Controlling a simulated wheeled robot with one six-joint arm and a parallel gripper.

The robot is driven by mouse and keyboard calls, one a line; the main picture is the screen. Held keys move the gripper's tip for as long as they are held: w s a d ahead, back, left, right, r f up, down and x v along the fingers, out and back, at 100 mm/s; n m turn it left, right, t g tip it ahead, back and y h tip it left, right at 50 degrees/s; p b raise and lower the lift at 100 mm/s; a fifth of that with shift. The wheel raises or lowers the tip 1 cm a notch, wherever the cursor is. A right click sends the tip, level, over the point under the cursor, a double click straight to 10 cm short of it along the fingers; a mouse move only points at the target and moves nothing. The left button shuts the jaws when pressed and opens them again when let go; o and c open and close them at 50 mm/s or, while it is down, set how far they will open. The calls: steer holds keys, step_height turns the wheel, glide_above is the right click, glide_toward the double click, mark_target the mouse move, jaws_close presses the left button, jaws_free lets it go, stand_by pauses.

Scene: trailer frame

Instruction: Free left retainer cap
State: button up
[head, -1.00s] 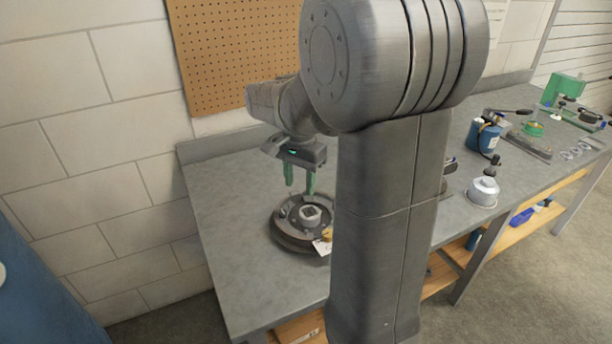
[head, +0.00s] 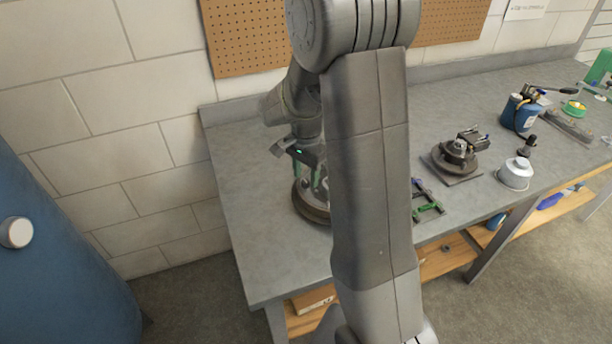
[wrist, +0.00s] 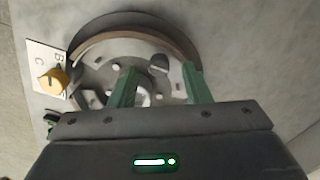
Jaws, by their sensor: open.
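A round brake drum assembly with a dark rim (wrist: 130,22) lies on the bench in the wrist view; in the head view its rim (head: 309,212) shows partly behind my arm. In the wrist view a small dark cap-like piece (wrist: 160,64) sits on the plate inside the drum. I cannot tell for sure that it is the left retainer cap. My gripper (wrist: 159,70) is open, its two green fingers over the drum with the dark piece between their tips. No contact is clear. In the head view my gripper (head: 308,180) is above the drum, partly hidden by my arm.
On the bench (head: 262,262) to the right stand a green-and-dark frame (head: 428,208), a dark vise-like fixture (head: 457,157), a silver pot (head: 516,174) and a blue canister (head: 520,114). The wall is behind.

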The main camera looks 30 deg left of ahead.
steer(key=shift+f, duration=0.7)
jaws_close()
